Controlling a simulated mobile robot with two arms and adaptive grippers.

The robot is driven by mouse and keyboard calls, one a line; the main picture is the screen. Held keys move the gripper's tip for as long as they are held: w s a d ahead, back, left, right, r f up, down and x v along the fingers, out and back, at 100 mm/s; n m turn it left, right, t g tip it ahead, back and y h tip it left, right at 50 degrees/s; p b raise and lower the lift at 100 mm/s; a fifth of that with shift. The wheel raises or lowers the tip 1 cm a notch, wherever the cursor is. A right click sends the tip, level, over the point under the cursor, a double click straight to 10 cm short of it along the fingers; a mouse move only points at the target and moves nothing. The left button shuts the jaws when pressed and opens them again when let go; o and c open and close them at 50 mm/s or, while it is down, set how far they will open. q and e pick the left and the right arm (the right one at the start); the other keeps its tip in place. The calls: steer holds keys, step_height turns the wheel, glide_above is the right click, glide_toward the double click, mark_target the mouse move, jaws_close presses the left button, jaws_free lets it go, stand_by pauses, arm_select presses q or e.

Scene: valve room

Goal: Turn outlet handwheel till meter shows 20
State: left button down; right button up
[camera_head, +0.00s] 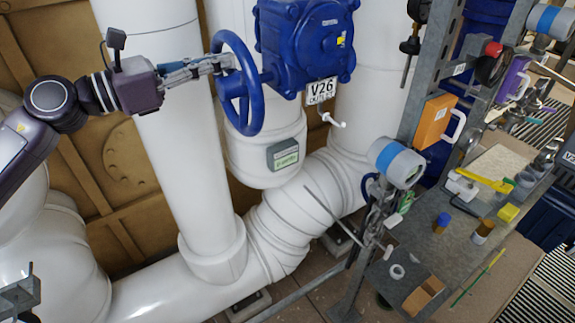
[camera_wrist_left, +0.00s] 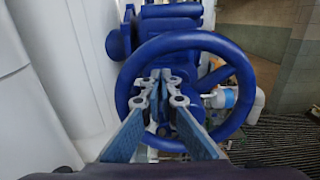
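The blue outlet handwheel (camera_head: 243,119) stands on the left side of a blue valve body (camera_head: 300,45) tagged "V26 OUTLET" (camera_head: 321,91). In the left wrist view the wheel (camera_wrist_left: 246,80) faces me. My left gripper (camera_head: 232,63) overlaps the wheel's upper part. In the left wrist view its fingertips (camera_wrist_left: 160,76) lie close together inside the rim's outline, in front of the hub area. Whether they touch or pinch a spoke is hidden. A grey box with a green display (camera_head: 284,154) sits on the pipe below; its reading is too small to tell.
A tall white pipe (camera_head: 180,130) stands left of the wheel, below my left arm. A metal frame (camera_head: 432,75) and a cluttered grey bench (camera_head: 420,250) with several small items are at the right. A blue-ringed white device (camera_head: 396,162) sticks out near the bench.

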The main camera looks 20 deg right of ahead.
arm_select(q)
steer(key=shift+w+a+f, duration=0.15)
steer(key=shift+w+f, duration=0.15)
steer(key=shift+w, duration=0.1)
steer(key=shift+f, duration=0.1)
